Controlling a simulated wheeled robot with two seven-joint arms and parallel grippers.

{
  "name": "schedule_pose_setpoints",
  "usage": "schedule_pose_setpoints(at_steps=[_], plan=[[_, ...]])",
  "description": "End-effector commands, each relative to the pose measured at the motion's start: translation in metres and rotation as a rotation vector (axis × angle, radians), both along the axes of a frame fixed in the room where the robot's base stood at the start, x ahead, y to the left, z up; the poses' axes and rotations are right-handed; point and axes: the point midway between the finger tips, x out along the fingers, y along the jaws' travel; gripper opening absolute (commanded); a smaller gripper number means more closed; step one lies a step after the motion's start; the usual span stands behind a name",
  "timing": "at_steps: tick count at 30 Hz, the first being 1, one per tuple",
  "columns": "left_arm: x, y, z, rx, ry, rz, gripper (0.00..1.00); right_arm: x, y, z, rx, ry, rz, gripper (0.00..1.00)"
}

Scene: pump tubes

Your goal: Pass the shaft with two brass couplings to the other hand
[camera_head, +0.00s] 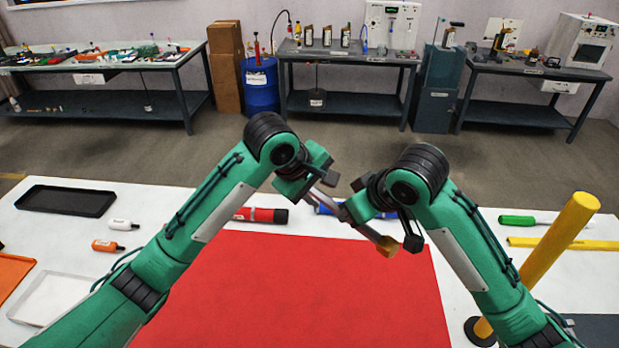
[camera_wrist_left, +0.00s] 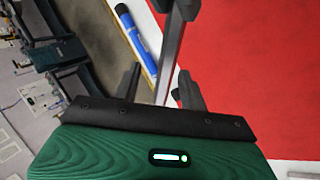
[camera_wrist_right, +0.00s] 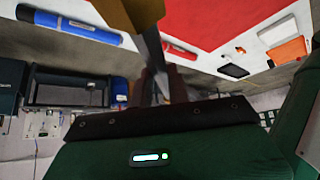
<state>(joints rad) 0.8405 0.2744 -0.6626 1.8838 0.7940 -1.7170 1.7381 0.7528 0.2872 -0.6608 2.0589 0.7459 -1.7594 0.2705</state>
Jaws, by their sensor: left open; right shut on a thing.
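The shaft (camera_head: 352,213) is a thin grey rod slanting between my two grippers above the table. One brass coupling (camera_head: 388,246) shows at its lower right end. It is large at the top of the right wrist view (camera_wrist_right: 140,12). I cannot make out the second coupling. My right gripper (camera_head: 380,218) is shut on the shaft. My left gripper (camera_head: 322,182) is open at the shaft's upper left part. In the left wrist view the grey rod (camera_wrist_left: 170,62) runs between the left fingers (camera_wrist_left: 158,85). Whether they touch it is unclear.
A red mat (camera_head: 300,300) covers the middle of the white table. A red-and-black cylinder (camera_head: 262,215) and a blue cylinder (camera_head: 325,209) lie behind it. A yellow post (camera_head: 560,245) stands at the right. A black tray (camera_head: 66,201) and small bottles (camera_head: 122,225) are at the left.

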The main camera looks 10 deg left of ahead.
Motion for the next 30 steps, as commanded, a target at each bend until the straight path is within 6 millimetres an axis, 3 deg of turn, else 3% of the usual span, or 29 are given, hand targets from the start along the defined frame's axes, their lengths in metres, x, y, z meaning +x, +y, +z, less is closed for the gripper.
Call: schedule_pose_setpoints(at_steps=[6,14,17,21,24,25,28,30], plan=[[0.0058,-0.0063,-0.0129,0.0,0.0,-0.001,0.43,0.0002,0.0002,0.0014,0.002,-0.002,0.0,0.0],[0.0063,-0.0067,-0.0141,0.0,-0.001,-0.002,0.43,0.0002,0.0002,0.0013,0.002,-0.002,0.0,0.0],[0.0063,-0.0066,-0.014,0.0,-0.001,-0.001,0.29,0.0002,0.0002,0.0013,0.002,-0.002,0.0,0.0],[0.0065,-0.0068,-0.0133,-0.001,-0.003,-0.002,0.01,-0.0004,0.0007,0.0009,0.002,-0.001,0.003,0.0],[0.0066,-0.0072,-0.0128,-0.002,-0.004,-0.002,0.0,-0.0009,0.0012,0.0004,0.001,0.0,0.004,0.0],[0.0068,-0.0074,-0.0112,-0.004,-0.007,-0.002,0.0,-0.0011,0.0013,0.0005,0.002,0.0,0.005,0.2],[0.0067,-0.0075,-0.0113,-0.004,-0.006,-0.002,0.0,-0.001,0.0012,0.0002,0.001,0.001,0.004,0.39],[0.0066,-0.0073,-0.0116,-0.004,-0.006,-0.002,0.0,-0.0008,0.0009,0.0002,0.001,0.001,0.003,0.43]])
